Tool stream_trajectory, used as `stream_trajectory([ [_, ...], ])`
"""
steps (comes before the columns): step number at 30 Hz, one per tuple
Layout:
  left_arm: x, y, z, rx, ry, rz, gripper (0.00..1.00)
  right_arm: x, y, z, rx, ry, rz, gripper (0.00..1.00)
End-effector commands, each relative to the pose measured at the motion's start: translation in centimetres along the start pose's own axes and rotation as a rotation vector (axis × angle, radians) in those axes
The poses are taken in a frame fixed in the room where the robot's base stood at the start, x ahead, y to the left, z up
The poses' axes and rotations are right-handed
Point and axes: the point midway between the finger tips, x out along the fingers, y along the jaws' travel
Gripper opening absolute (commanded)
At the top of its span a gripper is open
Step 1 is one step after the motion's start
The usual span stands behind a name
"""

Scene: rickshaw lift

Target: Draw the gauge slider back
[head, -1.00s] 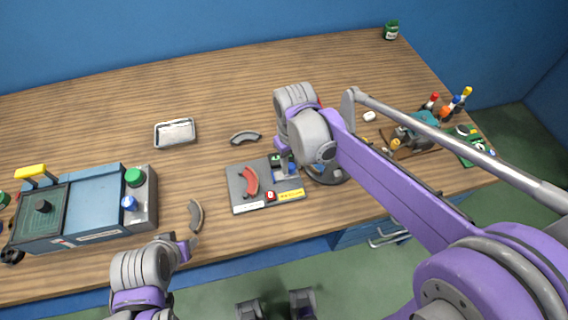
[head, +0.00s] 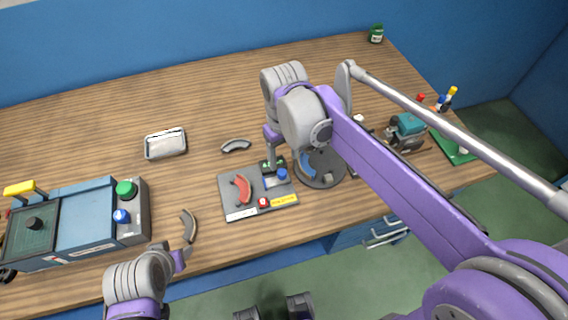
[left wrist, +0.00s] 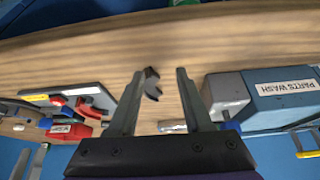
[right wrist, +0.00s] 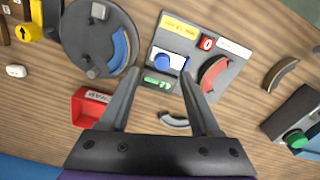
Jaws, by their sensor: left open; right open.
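The gauge (head: 236,212) is a grey plate near the table's front edge, with a red curved piece (head: 242,190) lying on it. Its blue round slider knob (head: 282,174) is at the plate's right side, and a green display sits beside it. In the right wrist view, the slider knob (right wrist: 163,61) appears between the fingertips of my open right gripper (right wrist: 162,72), next to a white strip; I cannot tell whether they touch it. My left gripper (left wrist: 158,72) is open and empty near the front edge, with a grey curved piece (left wrist: 152,84) beyond its fingers.
A round dark fixture with a blue arc (right wrist: 100,45) is beside the gauge. A red box (right wrist: 90,106) is near it. A parts washer (head: 80,220) stands at left, a metal tray (head: 165,143) behind. Another grey curved piece (head: 236,146) lies behind the gauge.

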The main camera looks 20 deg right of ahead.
Motion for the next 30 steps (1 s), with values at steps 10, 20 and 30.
stream_trajectory([
  [10,-0.3,0.0,-0.3,0.000,0.002,0.000,0.50,-4.5,0.0,0.0,0.000,0.000,0.001,0.64],
  [20,-0.3,0.0,-0.3,0.000,0.002,0.000,0.50,-4.6,0.0,0.0,0.000,0.000,0.001,0.64],
  [30,-0.5,0.0,-0.4,0.000,0.003,0.000,0.50,-4.3,0.2,1.0,0.017,0.024,0.004,0.64],
])
